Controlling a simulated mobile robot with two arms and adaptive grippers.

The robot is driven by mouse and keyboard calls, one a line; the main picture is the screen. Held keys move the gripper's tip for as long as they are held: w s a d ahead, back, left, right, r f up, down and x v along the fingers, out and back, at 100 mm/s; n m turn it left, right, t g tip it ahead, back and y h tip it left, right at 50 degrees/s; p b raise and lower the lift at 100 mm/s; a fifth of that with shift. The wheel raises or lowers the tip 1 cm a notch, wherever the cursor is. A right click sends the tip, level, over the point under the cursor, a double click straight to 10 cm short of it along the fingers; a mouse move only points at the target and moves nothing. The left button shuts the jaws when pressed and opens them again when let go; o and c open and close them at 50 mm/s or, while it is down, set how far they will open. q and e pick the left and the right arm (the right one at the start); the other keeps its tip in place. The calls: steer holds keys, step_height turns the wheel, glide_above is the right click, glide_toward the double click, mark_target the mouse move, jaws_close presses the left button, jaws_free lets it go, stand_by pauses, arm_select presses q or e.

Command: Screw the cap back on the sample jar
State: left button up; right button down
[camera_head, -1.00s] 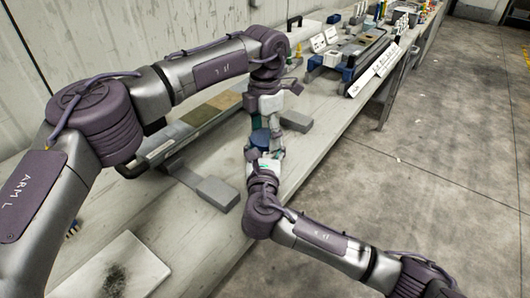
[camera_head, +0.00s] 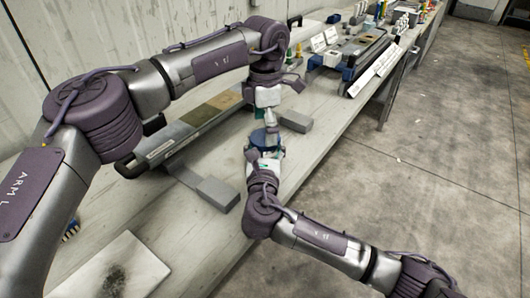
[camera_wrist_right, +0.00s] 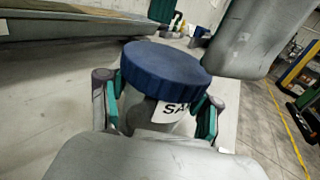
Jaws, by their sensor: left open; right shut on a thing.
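The sample jar (camera_wrist_right: 137,113) is pale grey with a white label, partly hidden behind the cap and my right gripper. The blue ridged cap (camera_wrist_right: 165,68) sits on top of the jar and looks level; how tightly it is threaded cannot be told. The cap also shows in the head view (camera_head: 263,138). My right gripper (camera_wrist_right: 160,118) is shut on the jar, with teal pads either side of it below the cap. My left gripper (camera_head: 268,112) is open just beyond and above the cap, apparently apart from it.
A grey block (camera_head: 294,121) lies on the bench right behind the jar. Another grey block (camera_head: 218,194) stands to the left, by a long tray (camera_head: 158,152). A pale slab (camera_head: 105,270) with a dark smudge lies at the front. The bench's right edge is close to the jar.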

arm_select(q)
step_height(320, 180, up, 10)
steer(key=shift+r, duration=0.15)
arm_select(e)
steer(key=shift+c, duration=0.8)
jaws_free()
steer(key=s, duration=1.2)
steer(key=shift+a, duration=0.2)
arm_select(q)
steer(key=shift+s, duration=0.1)
